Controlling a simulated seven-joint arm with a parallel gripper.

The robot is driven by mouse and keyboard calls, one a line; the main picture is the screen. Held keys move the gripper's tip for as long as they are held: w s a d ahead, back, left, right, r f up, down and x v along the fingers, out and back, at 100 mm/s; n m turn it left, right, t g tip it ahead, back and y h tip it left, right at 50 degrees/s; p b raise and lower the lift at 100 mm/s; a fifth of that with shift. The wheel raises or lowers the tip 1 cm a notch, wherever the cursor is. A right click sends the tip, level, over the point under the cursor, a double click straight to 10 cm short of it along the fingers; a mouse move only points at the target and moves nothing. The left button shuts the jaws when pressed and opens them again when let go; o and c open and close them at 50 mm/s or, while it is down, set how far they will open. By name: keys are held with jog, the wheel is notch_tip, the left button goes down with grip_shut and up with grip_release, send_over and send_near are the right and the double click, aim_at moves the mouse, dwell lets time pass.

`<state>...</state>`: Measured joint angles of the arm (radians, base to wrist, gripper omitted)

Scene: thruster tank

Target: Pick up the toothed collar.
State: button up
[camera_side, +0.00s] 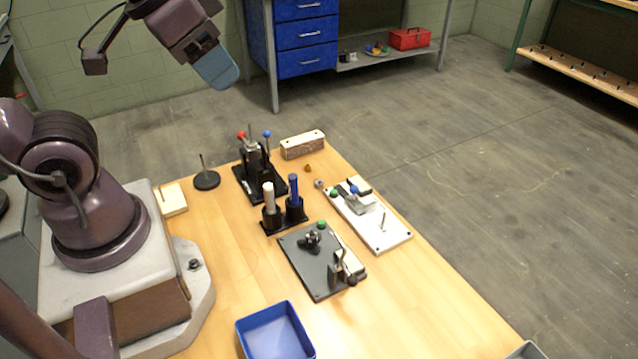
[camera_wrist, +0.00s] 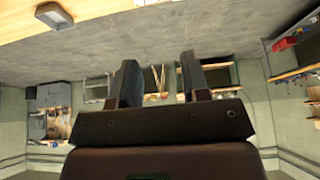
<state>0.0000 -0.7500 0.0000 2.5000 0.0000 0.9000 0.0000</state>
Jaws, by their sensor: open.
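My gripper (camera_side: 217,68) is high at the upper left of the side view, far above and behind the table, with its blue finger pointing down to the right. In the wrist view its two fingers (camera_wrist: 158,78) stand apart with nothing between them. I cannot surely make out the toothed collar. A small dark lobed part (camera_side: 312,239) on the dark grey plate (camera_side: 325,285) may be it, but it is too small to tell. The wrist view does not show this part.
A black stand (camera_side: 284,222) holds a white and a blue cylinder. Behind it is a black fixture (camera_side: 250,170) with red and blue knobs. A white plate (camera_side: 392,236) lies right, a blue bin (camera_side: 274,335) in front.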

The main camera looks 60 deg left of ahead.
jog(key=shift+o, duration=0.8)
